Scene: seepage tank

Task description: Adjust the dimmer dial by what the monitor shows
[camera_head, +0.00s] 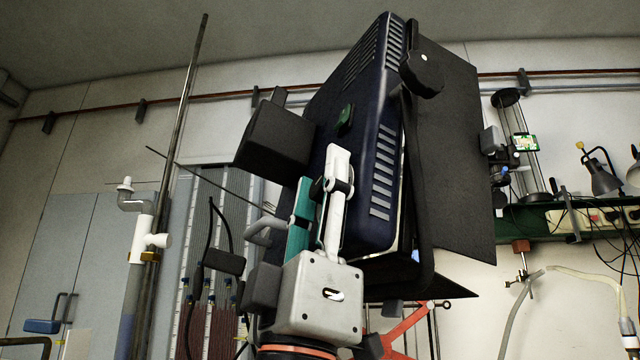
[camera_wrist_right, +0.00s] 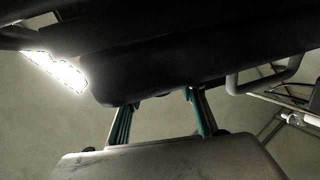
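The dark blue lamp housing (camera_head: 372,150) with slotted vents fills the middle of the head view, tilted, with black flaps on its right. A small green part (camera_head: 345,118) sits on its back face. I cannot clearly make out the dimmer dial; it may be hidden by my right gripper. My right gripper (camera_head: 320,172) is in front of the housing's lower back. In the right wrist view its teal-padded fingers (camera_wrist_right: 160,105) stand apart at the edge of a dark body (camera_wrist_right: 190,60). A small lit monitor (camera_head: 525,142) is at the right, too small to read. My left gripper is out of view.
A black knob (camera_head: 422,74) sits on the lamp's bracket at the upper right. A black box (camera_head: 277,136) juts out left of the housing. A metal pole and white pipe (camera_head: 143,238) stand at the left. A green shelf (camera_head: 550,222) with desk lamps and cables is at the right.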

